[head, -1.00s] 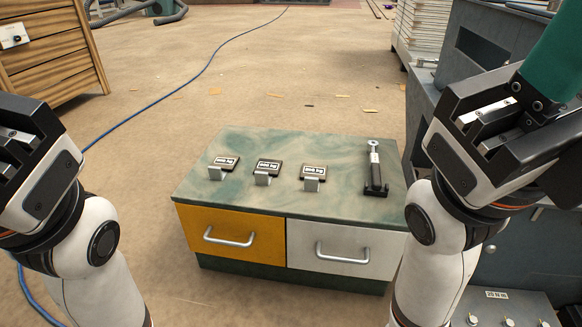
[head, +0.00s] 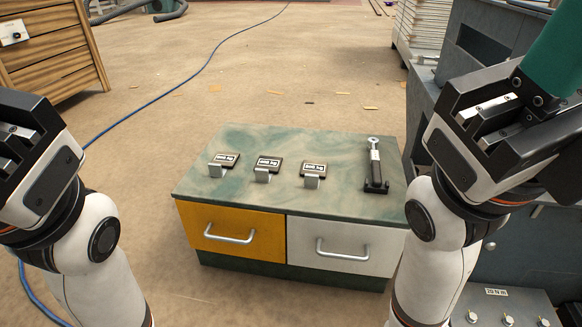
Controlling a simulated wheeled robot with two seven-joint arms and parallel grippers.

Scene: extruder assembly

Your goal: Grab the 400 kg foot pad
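Three small dark foot pads with white labels and silver metal brackets stand in a row on the green marbled top of a low cabinet (head: 330,205): a left pad (head: 228,160), a middle pad (head: 268,164) and a right pad (head: 314,169). The label print is too small to read surely, so I cannot tell which is 400 kg. My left gripper (head: 12,145) is at the left edge, partly cut off, far from the pads. My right gripper (head: 500,112) is raised at the right, also away from them.
A black and silver tool (head: 375,168) lies right of the pads. The cabinet has a yellow drawer (head: 260,240) and a white drawer (head: 345,245), both shut. A grey machine (head: 425,110) stands close at the right.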

